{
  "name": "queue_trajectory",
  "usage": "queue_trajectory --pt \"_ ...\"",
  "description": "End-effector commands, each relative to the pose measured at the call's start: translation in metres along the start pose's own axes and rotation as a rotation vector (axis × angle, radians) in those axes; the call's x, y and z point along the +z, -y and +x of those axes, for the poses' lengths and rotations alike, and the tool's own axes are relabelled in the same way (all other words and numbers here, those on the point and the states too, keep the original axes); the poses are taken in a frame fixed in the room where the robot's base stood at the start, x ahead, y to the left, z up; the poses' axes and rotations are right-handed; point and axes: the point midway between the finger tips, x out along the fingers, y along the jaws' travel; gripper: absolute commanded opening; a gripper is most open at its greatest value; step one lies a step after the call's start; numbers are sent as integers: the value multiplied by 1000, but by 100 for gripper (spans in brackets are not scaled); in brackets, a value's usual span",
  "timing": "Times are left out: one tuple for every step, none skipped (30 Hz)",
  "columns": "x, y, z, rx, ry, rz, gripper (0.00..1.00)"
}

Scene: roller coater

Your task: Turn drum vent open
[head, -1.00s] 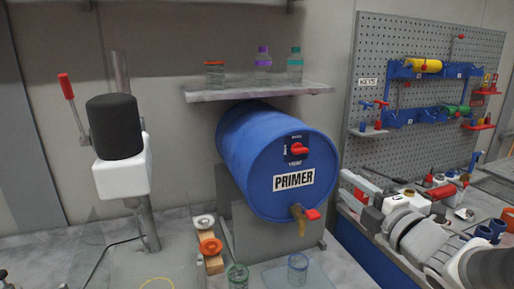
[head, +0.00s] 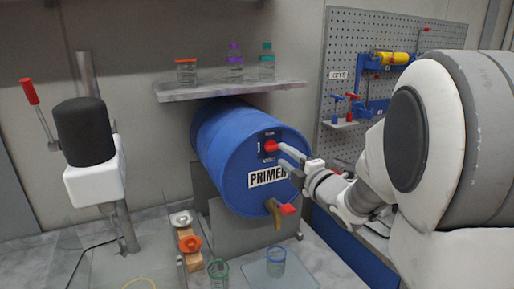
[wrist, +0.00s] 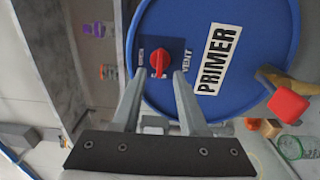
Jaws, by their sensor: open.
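The blue drum (head: 228,165) labelled PRIMER lies on its side on a grey stand, its round end facing me. The red vent knob (head: 270,146) sits on a dark plate near the top of that end. It also shows in the wrist view (wrist: 158,61). My gripper (head: 279,152) is open, its two fingers pointing at the drum end by the knob. In the wrist view my gripper (wrist: 158,78) has one fingertip on each side of the knob's lower part. I cannot tell whether the fingers touch it. The brass tap (head: 275,211) with its red handle is below the label.
A shelf (head: 230,90) with several capped jars hangs above the drum. A lever press with a black top (head: 84,132) stands at left. A pegboard (head: 345,105) is at right, behind my arm.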

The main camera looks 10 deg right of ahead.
Motion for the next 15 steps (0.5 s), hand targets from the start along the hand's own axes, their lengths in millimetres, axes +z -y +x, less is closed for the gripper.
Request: queue_trajectory --pt "-1 -1 9 -2 -1 0 42" --pt "-1 -1 13 -2 -2 0 42" --pt "-1 0 18 -3 -2 0 42" --pt "-1 -1 22 -1 -1 0 42" --pt "0 -1 26 -1 -1 0 42" --pt "0 0 29 -2 -1 0 42" --pt "0 -1 32 -1 -1 0 42" --pt "0 -1 34 -1 -1 0 42" --pt "0 0 37 -1 -1 0 42" --pt "0 0 38 -1 0 1 42" --pt "0 0 40 -1 0 1 42" --pt "0 0 41 -1 0 1 42" --pt "0 0 42 0 0 1 42" --pt "0 0 42 0 0 1 42" --pt "0 0 42 0 0 1 42"
